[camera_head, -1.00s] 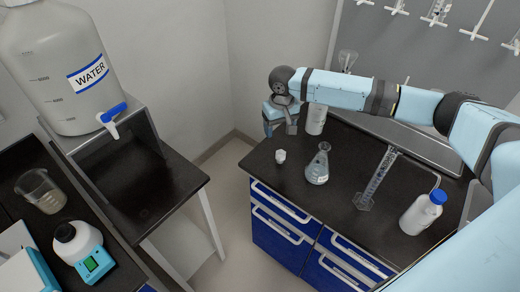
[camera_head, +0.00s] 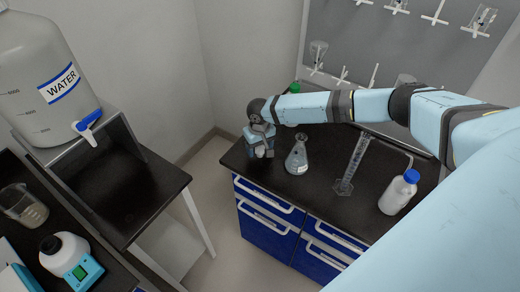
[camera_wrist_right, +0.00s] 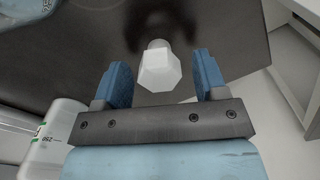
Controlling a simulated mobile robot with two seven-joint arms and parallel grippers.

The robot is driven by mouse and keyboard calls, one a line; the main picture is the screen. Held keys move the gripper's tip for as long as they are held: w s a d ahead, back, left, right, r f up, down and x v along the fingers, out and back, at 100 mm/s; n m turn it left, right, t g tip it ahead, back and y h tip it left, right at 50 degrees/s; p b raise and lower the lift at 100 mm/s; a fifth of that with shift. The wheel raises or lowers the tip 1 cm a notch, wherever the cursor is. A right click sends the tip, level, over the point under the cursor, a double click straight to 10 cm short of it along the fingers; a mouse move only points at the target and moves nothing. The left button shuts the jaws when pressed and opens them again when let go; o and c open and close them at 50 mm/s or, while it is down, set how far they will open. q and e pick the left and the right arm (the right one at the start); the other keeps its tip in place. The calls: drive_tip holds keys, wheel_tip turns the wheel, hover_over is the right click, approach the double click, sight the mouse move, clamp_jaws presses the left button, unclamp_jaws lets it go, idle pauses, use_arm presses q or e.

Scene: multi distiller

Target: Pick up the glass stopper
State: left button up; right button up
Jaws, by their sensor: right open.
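The glass stopper (camera_wrist_right: 160,70), a white faceted knob, shows in the right wrist view on the dark bench top. It lies between the two blue fingers of my right gripper (camera_wrist_right: 161,60), with a visible gap on each side. In the head view my right gripper (camera_head: 260,151) points down at the far left part of the bench, and the stopper is hidden there by the gripper. The right gripper is open and empty. My left gripper is not in view.
On the bench (camera_head: 320,186), a conical flask (camera_head: 297,158) stands just right of the gripper. A tall cylinder (camera_head: 353,162) and a blue-capped bottle (camera_head: 398,193) stand farther right. A green-capped container (camera_head: 294,88) is partly hidden behind my arm.

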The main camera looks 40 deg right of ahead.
drive_tip(key=shift+f, duration=0.35)
drive_tip(key=c, duration=1)
drive_tip(key=shift+r, duration=0.1)
